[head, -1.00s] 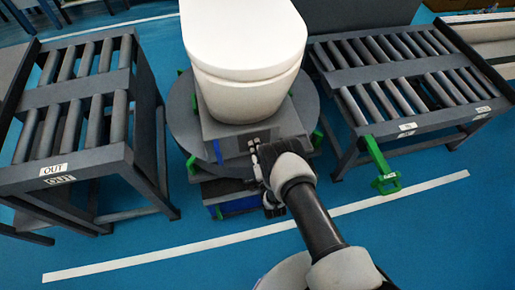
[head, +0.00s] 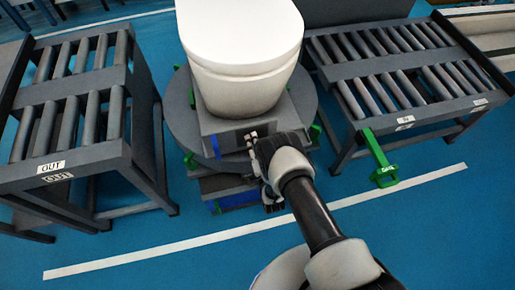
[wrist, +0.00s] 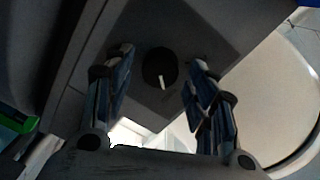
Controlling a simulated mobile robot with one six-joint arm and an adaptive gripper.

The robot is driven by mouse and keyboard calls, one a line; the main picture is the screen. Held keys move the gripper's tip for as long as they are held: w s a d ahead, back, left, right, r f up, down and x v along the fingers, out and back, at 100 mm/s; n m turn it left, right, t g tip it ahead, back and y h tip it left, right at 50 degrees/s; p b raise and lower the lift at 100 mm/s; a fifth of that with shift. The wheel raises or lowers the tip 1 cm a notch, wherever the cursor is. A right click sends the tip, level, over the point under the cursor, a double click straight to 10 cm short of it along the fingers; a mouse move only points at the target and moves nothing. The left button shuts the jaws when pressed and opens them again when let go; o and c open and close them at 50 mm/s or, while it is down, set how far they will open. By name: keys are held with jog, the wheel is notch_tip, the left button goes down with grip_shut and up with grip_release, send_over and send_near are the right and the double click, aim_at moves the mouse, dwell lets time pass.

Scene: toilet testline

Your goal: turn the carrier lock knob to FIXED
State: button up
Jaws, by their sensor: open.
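The lock knob (wrist: 160,68) is a dark round dial with a white pointer line, on a dark plate of the grey carrier block in the wrist view. The pointer runs nearly straight down in that view, tilted slightly. No FIXED label is readable. My gripper (wrist: 158,85) is open, with one blue-padded finger on each side of the knob and gaps between. In the head view my gripper (head: 258,150) is at the front face of the carrier (head: 220,128) under the white toilet (head: 245,70). My arm hides the knob there.
A roller table marked OUT (head: 70,172) stands at left. Another roller table (head: 400,120) stands at right, with a green handle (head: 380,165) sticking out in front. Green clamps (head: 190,161) sit around the round turntable (head: 178,115).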

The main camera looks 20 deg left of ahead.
jog(key=v, duration=1.1)
jog(key=shift+s+d, duration=0.2)
jog(key=shift+s, duration=0.15)
